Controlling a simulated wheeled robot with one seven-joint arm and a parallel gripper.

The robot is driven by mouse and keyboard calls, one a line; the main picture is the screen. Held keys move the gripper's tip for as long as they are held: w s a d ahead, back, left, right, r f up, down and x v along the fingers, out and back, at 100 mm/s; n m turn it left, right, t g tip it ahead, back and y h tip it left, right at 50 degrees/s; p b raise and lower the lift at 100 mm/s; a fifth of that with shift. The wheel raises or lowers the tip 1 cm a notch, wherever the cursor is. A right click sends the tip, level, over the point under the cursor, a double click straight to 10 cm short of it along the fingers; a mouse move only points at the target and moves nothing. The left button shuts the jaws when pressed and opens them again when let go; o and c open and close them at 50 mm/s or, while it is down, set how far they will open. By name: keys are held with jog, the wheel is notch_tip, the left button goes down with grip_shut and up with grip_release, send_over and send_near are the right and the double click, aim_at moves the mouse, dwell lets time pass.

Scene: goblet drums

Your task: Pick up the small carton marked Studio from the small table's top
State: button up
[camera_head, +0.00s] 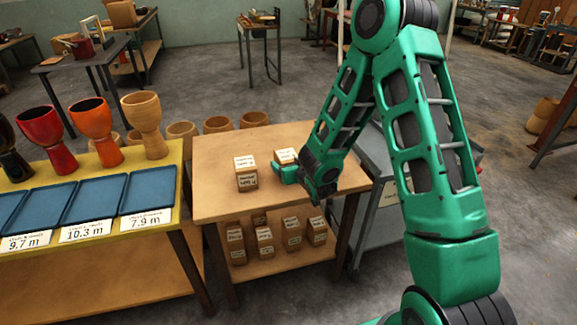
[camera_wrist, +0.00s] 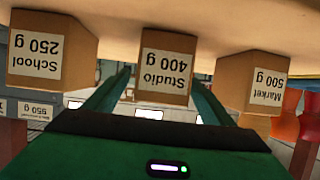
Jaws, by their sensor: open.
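The small carton marked Studio 400 g (camera_wrist: 165,68) is brown with a white label. It is in the middle of the wrist view, upside down there, standing on the small table's top (camera_head: 225,210). My gripper (camera_wrist: 162,82) is open and empty, its two green fingers reaching toward either side of the Studio carton; contact cannot be told. In the head view my gripper (camera_head: 288,174) is low over the table, close to a carton (camera_head: 286,156) that seems to be the Studio one and is partly hidden by my arm.
In the wrist view, the School carton (camera_wrist: 48,55) and Market carton (camera_wrist: 255,80) flank Studio. Another carton (camera_head: 246,181) shows left of my gripper in the head view. Several cartons (camera_head: 265,243) fill the lower shelf. A yellow table (camera_head: 178,165) with drums stands left.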

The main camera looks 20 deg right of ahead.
jog(key=shift+r+x, duration=0.1)
jog(key=shift+x, duration=1.35)
jog(key=shift+r+x, duration=0.15)
jog(key=shift+x, duration=1.35)
jog(key=shift+w, duration=0.1)
jog(key=shift+d, duration=0.1)
jog(key=c, duration=1.5)
